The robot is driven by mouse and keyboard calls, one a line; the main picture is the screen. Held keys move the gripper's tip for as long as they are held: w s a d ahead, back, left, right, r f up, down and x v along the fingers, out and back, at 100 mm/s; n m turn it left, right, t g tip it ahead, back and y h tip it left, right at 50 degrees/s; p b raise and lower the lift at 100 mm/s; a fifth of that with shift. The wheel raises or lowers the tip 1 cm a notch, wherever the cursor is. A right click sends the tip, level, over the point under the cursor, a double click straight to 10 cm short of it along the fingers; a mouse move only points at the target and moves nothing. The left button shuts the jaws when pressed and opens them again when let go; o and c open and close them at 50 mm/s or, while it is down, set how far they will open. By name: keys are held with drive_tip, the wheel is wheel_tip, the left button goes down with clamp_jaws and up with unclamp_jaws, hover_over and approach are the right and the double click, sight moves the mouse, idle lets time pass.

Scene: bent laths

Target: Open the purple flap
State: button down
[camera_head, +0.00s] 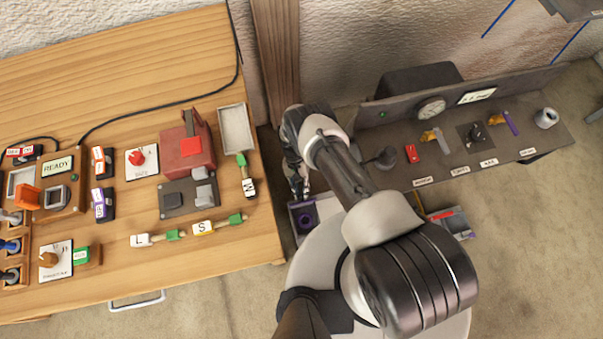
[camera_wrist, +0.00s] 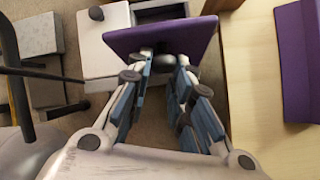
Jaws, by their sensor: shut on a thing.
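A second purple panel (camera_wrist: 298,60) lies at the right edge beside pale wood; I cannot tell which panel is the flap. In the head view my gripper (camera_head: 302,194) is low beside the workbench's right edge, close to a purple part (camera_head: 306,218) of a pale box. My arm and base hide part of that box.
The wooden workbench (camera_head: 200,262) on the left carries several switches, blocks and a red box (camera_head: 187,150). A grey bench (camera_head: 400,172) with a gauge (camera_head: 431,108) stands at the right. A dark brown post (camera_head: 277,60) rises behind my arm. Floor is clear at the lower right.

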drive_tip(key=shift+w+a, duration=0.15)
drive_tip(key=shift+a, duration=0.35)
drive_tip(key=c, duration=1.6)
unclamp_jaws()
drive_tip(key=shift+o, duration=0.9)
drive_tip(key=shift+d, duration=0.1)
drive_tip(key=shift+r, duration=0.1)
drive_tip(key=v, duration=1.1)
drive_tip(key=shift+r, duration=0.4)
drive_tip(key=shift+w, duration=0.15)
drive_tip(key=shift+c, duration=0.6)
